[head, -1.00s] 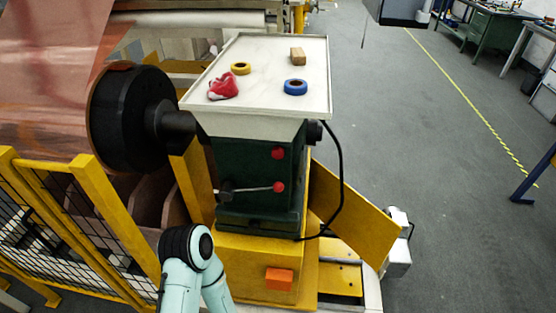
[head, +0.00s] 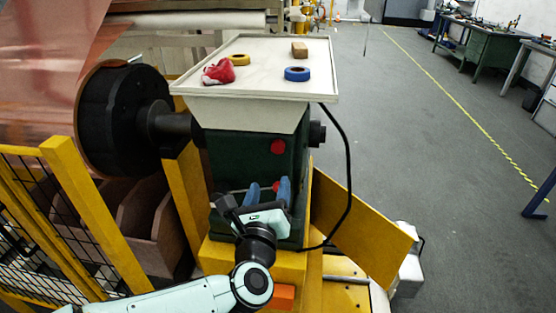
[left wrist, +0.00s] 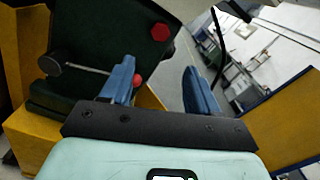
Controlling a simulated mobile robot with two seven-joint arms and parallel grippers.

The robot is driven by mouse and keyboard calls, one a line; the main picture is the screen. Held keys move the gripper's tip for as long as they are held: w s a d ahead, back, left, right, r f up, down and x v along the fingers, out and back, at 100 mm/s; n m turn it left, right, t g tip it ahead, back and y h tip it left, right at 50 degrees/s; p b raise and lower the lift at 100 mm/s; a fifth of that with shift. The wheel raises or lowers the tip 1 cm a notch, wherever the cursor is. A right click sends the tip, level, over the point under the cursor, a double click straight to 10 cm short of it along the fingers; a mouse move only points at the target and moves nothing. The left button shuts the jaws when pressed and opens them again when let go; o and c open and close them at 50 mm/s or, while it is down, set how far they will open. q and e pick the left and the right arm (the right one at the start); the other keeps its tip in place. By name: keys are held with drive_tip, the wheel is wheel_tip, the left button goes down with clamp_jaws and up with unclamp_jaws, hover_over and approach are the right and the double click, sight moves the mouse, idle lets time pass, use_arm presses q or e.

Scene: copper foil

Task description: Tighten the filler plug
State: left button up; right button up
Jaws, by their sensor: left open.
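The filler plug appears to be the red hexagonal plug (head: 278,147) on the upper face of the dark green machine housing (head: 232,152); the left wrist view shows it clearly (left wrist: 160,33). My left gripper (head: 269,181) is in front of the housing, below the plug, with its blue fingers spread and nothing held. In the left wrist view, the gripper (left wrist: 158,70) has the plug beyond its fingertips, apart from them. A lever with a red knob (left wrist: 137,80) shows close beside the left-hand finger; whether they touch I cannot tell. My right gripper is out of view.
A white tray (head: 205,91) above the housing holds a red cloth (head: 218,72), yellow tape (head: 239,60), blue tape (head: 297,74) and a wooden block (head: 299,50). A black cable (head: 349,170) hangs at right. Yellow mesh fencing (head: 85,215) stands left.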

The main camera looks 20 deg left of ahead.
sight(278, 151)
use_arm(q)
drive_tip(key=p+x, duration=0.2)
drive_tip(key=x, duration=1.1)
drive_tip(key=shift+w+a, duration=0.1)
drive_tip(key=shift+a, duration=0.05)
drive_tip(key=c, duration=1.1)
